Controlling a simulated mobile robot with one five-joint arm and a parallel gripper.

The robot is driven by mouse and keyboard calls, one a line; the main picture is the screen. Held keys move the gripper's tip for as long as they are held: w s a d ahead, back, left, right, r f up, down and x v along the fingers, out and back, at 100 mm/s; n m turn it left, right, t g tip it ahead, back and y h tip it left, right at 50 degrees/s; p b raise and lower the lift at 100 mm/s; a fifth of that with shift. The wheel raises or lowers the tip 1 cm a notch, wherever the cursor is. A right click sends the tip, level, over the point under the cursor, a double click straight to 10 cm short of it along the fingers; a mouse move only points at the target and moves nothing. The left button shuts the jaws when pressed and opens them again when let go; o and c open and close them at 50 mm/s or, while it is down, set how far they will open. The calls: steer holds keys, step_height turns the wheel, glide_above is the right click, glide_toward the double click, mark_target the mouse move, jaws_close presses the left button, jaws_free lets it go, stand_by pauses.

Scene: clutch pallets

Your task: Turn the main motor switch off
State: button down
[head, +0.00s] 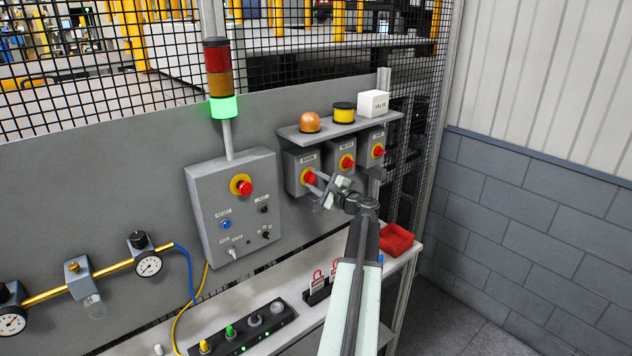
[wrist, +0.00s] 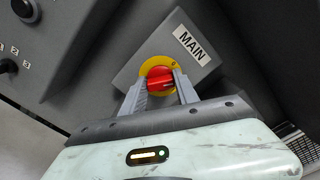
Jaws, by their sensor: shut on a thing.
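The main motor switch is a grey box with a red knob on a yellow disc. In the wrist view its red knob (wrist: 158,79) sits between my gripper's (wrist: 160,88) two fingers, below a white MAIN label (wrist: 192,45). In the head view the main switch box (head: 303,160) is the leftmost of three under a shelf. My gripper (head: 316,184) reaches it from the lower right and is shut on the red knob. The fingers partly hide the knob's lower sides, and I cannot tell its exact turn position.
Two similar switch boxes stand right of it (head: 341,158) (head: 372,148). The shelf (head: 345,128) above holds an orange dome, a yellow-black spool and a white VALVE box. A control box (head: 235,205) stands left, under a stack light (head: 222,105) glowing green. A red bin (head: 397,238) is on the bench.

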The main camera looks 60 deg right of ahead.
steer(key=n, duration=0.6)
steer(key=shift+n, duration=0.3)
stand_by(0.4)
steer(key=c, duration=0.9)
jaws_free()
steer(key=shift+w, duration=0.1)
steer(key=shift+f, duration=0.1)
steer(key=v, duration=0.8)
